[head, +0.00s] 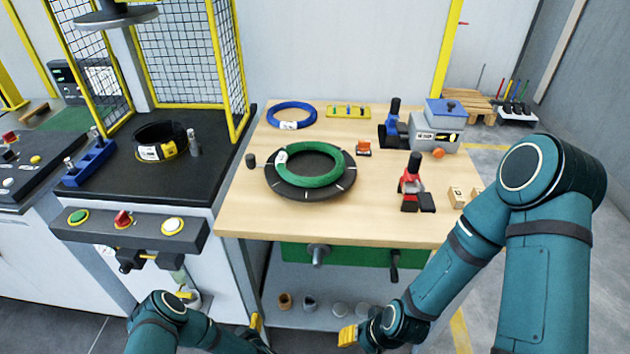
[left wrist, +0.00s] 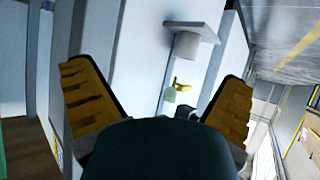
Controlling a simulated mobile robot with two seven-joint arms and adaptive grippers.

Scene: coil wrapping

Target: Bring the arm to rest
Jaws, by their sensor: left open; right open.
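My right arm comes in from the right in the head view, folded at the elbow, with its gripper (head: 350,336) low in front of the bench. One yellow fingertip of it shows, and it holds nothing visible. My left gripper (head: 258,330) is low at the bottom edge, partly cut off, with a yellow finger pad showing. In the left wrist view the left gripper (left wrist: 157,76) has its two yellow-padded fingers wide apart with nothing between them. A green coil (head: 318,178) lies on a dark round turntable (head: 312,192) on the wooden bench, apart from both grippers.
The wooden bench (head: 250,215) carries a blue coil (head: 291,113), a red-and-black tool (head: 412,185) and a grey box (head: 436,132). A black-topped machine (head: 110,185) with yellow mesh guards stands left. The bench's lower shelf holds several small parts. Open floor lies right.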

